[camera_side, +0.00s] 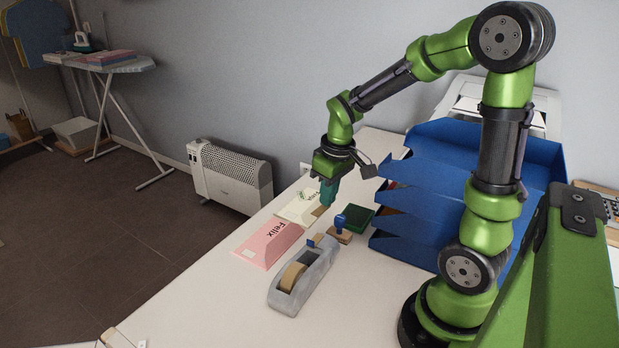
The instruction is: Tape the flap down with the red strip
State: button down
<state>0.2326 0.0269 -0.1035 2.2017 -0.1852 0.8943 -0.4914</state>
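My gripper (328,199) points down, its teal fingertips just above the right side of a cream envelope (296,207) with green print. A small tan strip (319,211) shows right below the fingertips. I cannot tell whether the fingers hold it or it lies on the envelope. The finger gap is too small to make out. A pink envelope (268,245) marked "Felix" lies nearer, beside the cream one. A grey tape dispenser (316,277) with a tan roll stands in front of them. I see no strip that is clearly red.
A blue-handled stamp (341,222) and a dark green pad (358,219) sit right of the gripper. Stacked blue trays (415,215) rise close behind them. The white table (215,300) is clear at the front left. A heater (232,175) stands beyond its edge.

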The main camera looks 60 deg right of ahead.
jog(key=w+d+f+m, duration=0.1)
jog(key=w+d+m, duration=0.2)
jog(key=m, duration=0.2)
jog(key=w+d+f+m+g+h, duration=0.1)
jog(key=w+d+f+m, duration=0.1)
jog(key=m, duration=0.4)
jog(key=w+d+f+m, duration=0.2)
jog(key=w+d+m, duration=0.2)
jog(key=d+m, duration=0.1)
jog(key=shift+w+d+f+m+g+h, duration=0.1)
jog(key=shift+w+d+m+g+h, duration=0.05)
jog(key=shift+d+m+g+h, duration=0.2)
jog(key=shift+f, duration=2.95)
jog(key=shift+f, duration=0.3)
jog(key=c, duration=1.3)
grip_release()
jog(key=shift+r, duration=0.1)
